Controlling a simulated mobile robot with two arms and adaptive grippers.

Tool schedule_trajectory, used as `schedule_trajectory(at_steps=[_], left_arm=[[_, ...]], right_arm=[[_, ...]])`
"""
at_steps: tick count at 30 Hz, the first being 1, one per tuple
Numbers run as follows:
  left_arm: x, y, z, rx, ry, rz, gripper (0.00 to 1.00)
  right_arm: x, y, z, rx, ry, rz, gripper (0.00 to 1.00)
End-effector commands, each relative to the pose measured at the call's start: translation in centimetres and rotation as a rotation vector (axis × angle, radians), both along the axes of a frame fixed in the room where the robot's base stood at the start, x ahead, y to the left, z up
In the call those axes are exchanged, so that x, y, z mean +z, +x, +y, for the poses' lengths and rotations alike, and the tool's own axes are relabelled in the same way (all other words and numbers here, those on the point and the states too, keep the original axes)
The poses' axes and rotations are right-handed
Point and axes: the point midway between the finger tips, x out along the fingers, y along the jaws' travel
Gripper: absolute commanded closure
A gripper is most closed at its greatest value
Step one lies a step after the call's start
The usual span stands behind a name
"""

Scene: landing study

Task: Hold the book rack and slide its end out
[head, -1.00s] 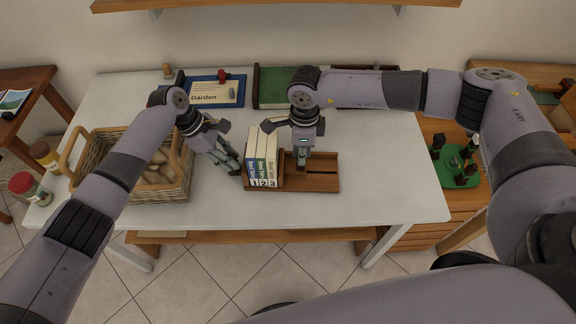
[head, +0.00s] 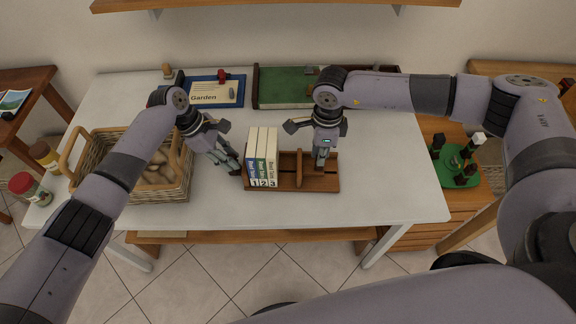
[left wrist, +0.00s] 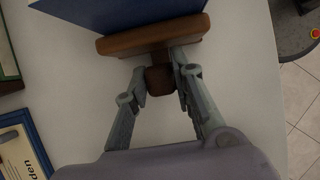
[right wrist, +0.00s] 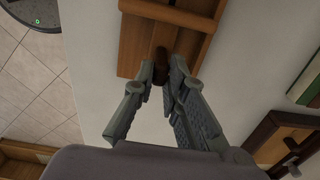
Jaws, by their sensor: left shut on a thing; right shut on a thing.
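The wooden book rack (head: 322,184) lies on the white table with three upright books (head: 262,160), numbered 1, 2 and 3, at its left end. My left gripper (head: 238,170) is shut on a dark knob (left wrist: 160,79) on the outer side of the rack's left end (left wrist: 150,39); a blue book (left wrist: 125,12) rises behind it. My right gripper (head: 320,164) is shut on the dark knob (right wrist: 160,62) of the rack's sliding end (head: 299,168). That end stands upright over the grooved base, with a gap between it and the books.
A wicker basket (head: 175,185) of brown items stands left of the rack. A blue-framed sign (head: 213,92) and a green board (head: 285,87) lie at the back. The table is clear to the right of the rack.

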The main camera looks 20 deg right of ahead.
Motion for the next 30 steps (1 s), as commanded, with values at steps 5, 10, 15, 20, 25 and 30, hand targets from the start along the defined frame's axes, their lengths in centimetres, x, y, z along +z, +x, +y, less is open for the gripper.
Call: schedule_trajectory(at_steps=[5, 10, 15, 20, 25, 30], left_arm=[[-0.13, 0.09, 0.36, 0.003, 0.008, -0.001, 1.00], [-0.13, 0.11, 0.38, 0.004, 0.008, -0.001, 1.00], [-0.15, 0.11, 0.39, 0.004, 0.009, -0.001, 1.00], [-0.15, 0.12, 0.40, 0.004, 0.009, -0.001, 1.00], [-0.16, 0.12, 0.41, 0.004, 0.009, -0.001, 1.00], [-0.16, 0.11, 0.41, 0.004, 0.009, -0.001, 1.00]], right_arm=[[0.00, -0.11, -0.45, -0.002, -0.004, 0.001, 1.00], [0.00, -0.11, -0.45, -0.002, -0.004, 0.001, 1.00], [-0.01, -0.13, -0.49, -0.002, -0.005, 0.002, 1.00], [-0.01, -0.20, -0.65, -0.002, -0.005, 0.002, 1.00], [-0.02, -0.28, -0.92, -0.003, -0.005, 0.002, 1.00], [-0.02, -0.36, -1.18, -0.003, -0.005, 0.002, 1.00]])
